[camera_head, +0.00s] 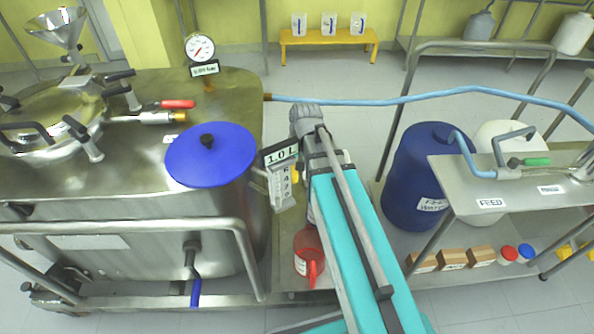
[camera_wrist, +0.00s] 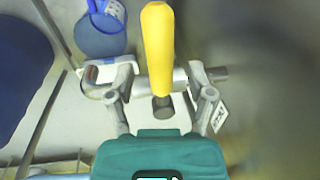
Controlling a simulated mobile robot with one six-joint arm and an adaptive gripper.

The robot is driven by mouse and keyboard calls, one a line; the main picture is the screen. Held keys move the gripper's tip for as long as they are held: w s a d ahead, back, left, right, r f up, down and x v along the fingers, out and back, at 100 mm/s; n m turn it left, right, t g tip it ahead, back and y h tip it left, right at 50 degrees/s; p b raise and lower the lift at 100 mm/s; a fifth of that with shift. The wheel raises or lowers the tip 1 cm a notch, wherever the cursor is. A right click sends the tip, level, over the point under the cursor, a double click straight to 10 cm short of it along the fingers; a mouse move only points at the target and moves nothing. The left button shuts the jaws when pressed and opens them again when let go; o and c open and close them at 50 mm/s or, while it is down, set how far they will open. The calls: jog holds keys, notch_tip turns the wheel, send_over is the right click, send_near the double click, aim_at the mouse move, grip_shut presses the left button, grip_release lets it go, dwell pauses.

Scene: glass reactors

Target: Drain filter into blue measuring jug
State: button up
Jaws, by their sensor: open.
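In the wrist view my gripper (camera_wrist: 158,82) is open. Its two fingers stand on either side of a valve with a yellow handle (camera_wrist: 157,45) and a grey metal body (camera_wrist: 165,80). I cannot tell whether the fingers touch it. A blue round vessel with a blue handle and a white label, seemingly the blue measuring jug (camera_wrist: 99,40), stands below at the upper left of the wrist view. In the head view my arm hides the gripper and most of the valve area. I cannot clearly make out the filter.
A steel tank (camera_head: 120,235) with a blue disc (camera_head: 205,165) fills the left. A 1.0 L sign (camera_head: 281,155) and a red jug (camera_head: 307,245) are beside my arm. A blue drum (camera_head: 418,165) stands right, and a blue hose (camera_head: 400,99) crosses behind. Jugs stand on a yellow bench (camera_head: 300,39).

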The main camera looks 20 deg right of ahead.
jog(key=shift+f+b, duration=0.35)
jog(key=shift+f, duration=0.2)
jog(key=shift+a, duration=0.1)
